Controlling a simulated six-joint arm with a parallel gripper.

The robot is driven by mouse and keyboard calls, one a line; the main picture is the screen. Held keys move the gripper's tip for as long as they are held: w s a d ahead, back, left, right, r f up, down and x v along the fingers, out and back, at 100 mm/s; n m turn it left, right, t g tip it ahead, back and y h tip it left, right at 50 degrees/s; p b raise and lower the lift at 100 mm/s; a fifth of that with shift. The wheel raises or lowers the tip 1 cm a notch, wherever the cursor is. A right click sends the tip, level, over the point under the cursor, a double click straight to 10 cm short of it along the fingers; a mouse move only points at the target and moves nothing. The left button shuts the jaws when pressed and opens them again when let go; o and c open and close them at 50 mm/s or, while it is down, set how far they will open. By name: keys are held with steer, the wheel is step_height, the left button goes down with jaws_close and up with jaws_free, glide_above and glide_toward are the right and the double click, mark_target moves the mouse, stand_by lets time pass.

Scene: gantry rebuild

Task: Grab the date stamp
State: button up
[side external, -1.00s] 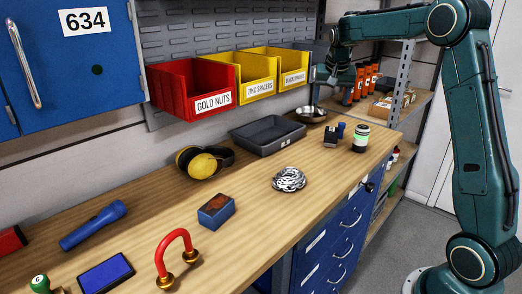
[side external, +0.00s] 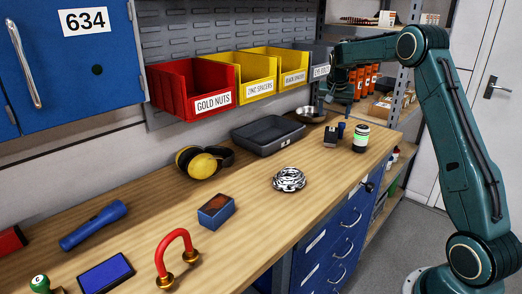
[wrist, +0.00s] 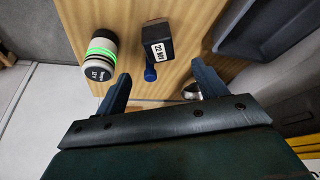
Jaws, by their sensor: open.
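The date stamp (side external: 331,137) is a small dark block with a white label, near the far right end of the bench. In the wrist view the stamp (wrist: 158,45) shows a "22 NOV" label and a blue handle-like part (wrist: 150,72) beside it; I cannot tell whether they are joined. My gripper (side external: 342,101) is above this end of the bench, apart from the stamp. In the wrist view my gripper (wrist: 160,75) is open and empty, its fingers on either side of the blue part in the picture.
A black, white and green cylinder (side external: 360,138) stands just right of the stamp; it shows left in the wrist view (wrist: 100,55). Labelled bins (side external: 258,88) hang behind. Bare wood lies in front.

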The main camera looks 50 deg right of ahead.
mark_target(332, 129)
steer(key=shift+x, duration=2.55)
steer(key=shift+x, duration=2.55)
steer(key=c, duration=1)
steer(key=shift+c, duration=0.5)
steer(key=shift+r, duration=5)
